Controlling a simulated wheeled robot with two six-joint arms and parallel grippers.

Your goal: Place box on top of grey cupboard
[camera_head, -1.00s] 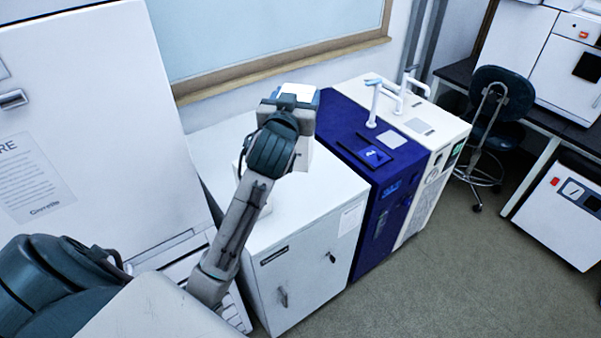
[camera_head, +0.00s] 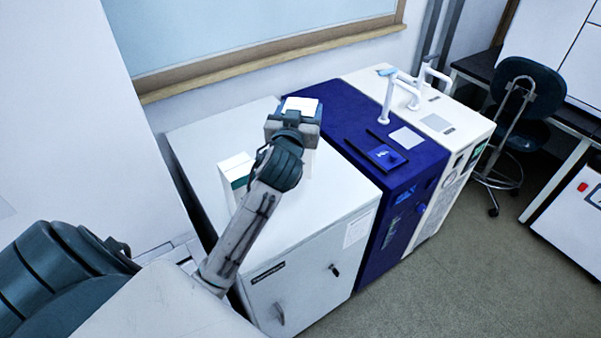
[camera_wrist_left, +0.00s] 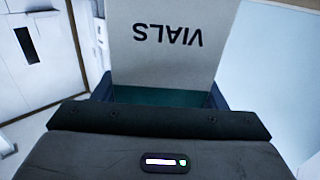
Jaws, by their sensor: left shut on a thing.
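My left gripper (camera_head: 294,118) is shut on a white box (camera_head: 300,105), above the right part of the grey cupboard's top near the blue unit. In the left wrist view the box (camera_wrist_left: 165,55) shows a pale face with upside-down "VIALS" lettering and a green band between the fingers. The gripper hides much of the box in the head view; I cannot tell whether its base touches the top. The grey cupboard (camera_head: 345,185) has a pale flat top and doors with handles. My right gripper is not in view.
A second white and green box (camera_head: 234,166) stands on the cupboard top, left of my gripper, partly behind my arm. A dark blue unit (camera_head: 350,110) and a white unit with taps (camera_head: 460,125) stand to the right. A window ledge (camera_head: 270,55) runs behind.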

